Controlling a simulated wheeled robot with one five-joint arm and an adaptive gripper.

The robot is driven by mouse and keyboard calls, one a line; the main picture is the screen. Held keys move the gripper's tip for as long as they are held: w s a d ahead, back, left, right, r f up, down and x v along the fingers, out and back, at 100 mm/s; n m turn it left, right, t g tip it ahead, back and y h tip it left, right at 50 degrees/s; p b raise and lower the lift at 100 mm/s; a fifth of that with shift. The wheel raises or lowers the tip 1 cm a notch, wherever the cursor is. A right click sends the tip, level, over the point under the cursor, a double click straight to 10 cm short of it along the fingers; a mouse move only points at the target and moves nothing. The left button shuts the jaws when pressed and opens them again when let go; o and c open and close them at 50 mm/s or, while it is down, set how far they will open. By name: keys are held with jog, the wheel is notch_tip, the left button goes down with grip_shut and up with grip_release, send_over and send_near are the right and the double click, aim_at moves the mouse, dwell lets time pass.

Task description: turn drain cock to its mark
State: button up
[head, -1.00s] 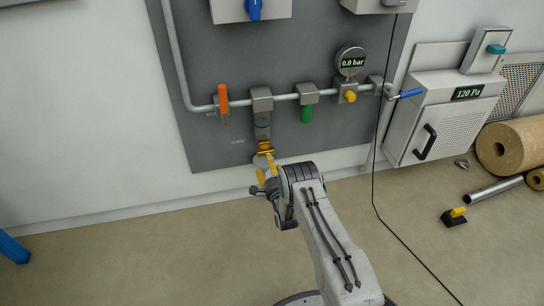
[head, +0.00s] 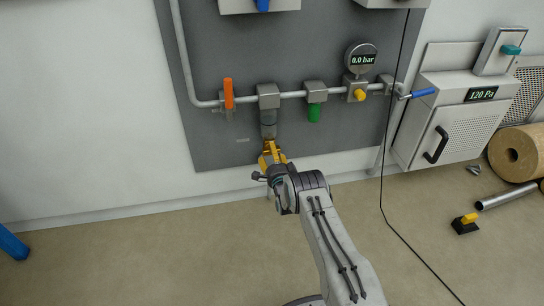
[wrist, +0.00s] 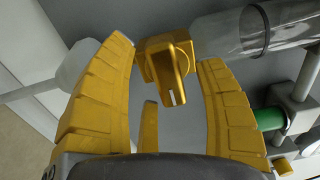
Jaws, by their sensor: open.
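The drain cock (wrist: 160,58) is a yellow fitting below the clear bowl (wrist: 232,35) in the wrist view. Its yellow lever (wrist: 172,84) has a small white mark on it and points toward my gripper. My gripper (wrist: 166,54) is open, with one yellow finger on each side of the lever; I see gaps on both sides and no contact. In the head view my gripper (head: 272,153) is just under the bowl (head: 268,131), and it largely hides the cock there. I cannot make out the target mark.
The pipe on the grey panel carries an orange lever (head: 228,93), a green part (head: 314,112), a yellow knob (head: 360,95) and a gauge (head: 361,56) reading 0.0 bar. A pale faceted piece (wrist: 62,66) is beside the left finger. A black cable hangs right of my arm.

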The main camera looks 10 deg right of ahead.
jog(key=shift+o, duration=0.2)
jog(key=c, duration=1.2)
